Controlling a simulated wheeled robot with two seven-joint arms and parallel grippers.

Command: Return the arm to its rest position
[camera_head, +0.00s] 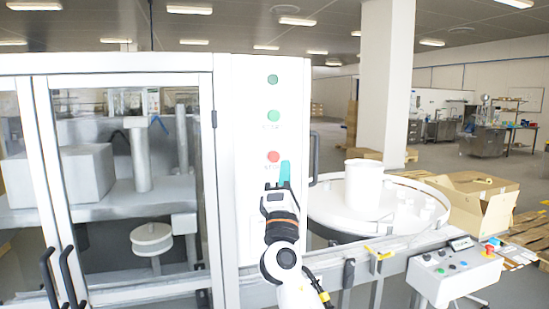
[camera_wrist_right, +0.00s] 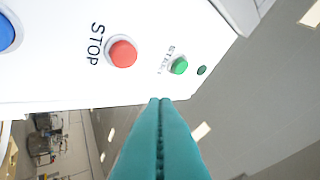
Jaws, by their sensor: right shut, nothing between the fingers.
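My right gripper (camera_head: 285,172) has teal fingers and is raised in front of the white control panel (camera_head: 243,110). Its fingertips show just right of and below the red STOP button (camera_head: 273,156) in the head view. In the right wrist view the teal fingers (camera_wrist_right: 160,103) are pressed together with nothing between them. That view also shows the red STOP button (camera_wrist_right: 122,53), a green button (camera_wrist_right: 179,65) and part of a blue button (camera_wrist_right: 5,32). I cannot tell the gap between fingertips and panel. My left gripper is not in view.
A glass-doored machine (camera_head: 130,180) fills the left side. A round white table (camera_head: 325,208) with a white cylinder (camera_head: 363,188) stands right of my arm. A control box (camera_head: 455,272) is at the lower right, with an open cardboard box (camera_head: 475,208) behind it.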

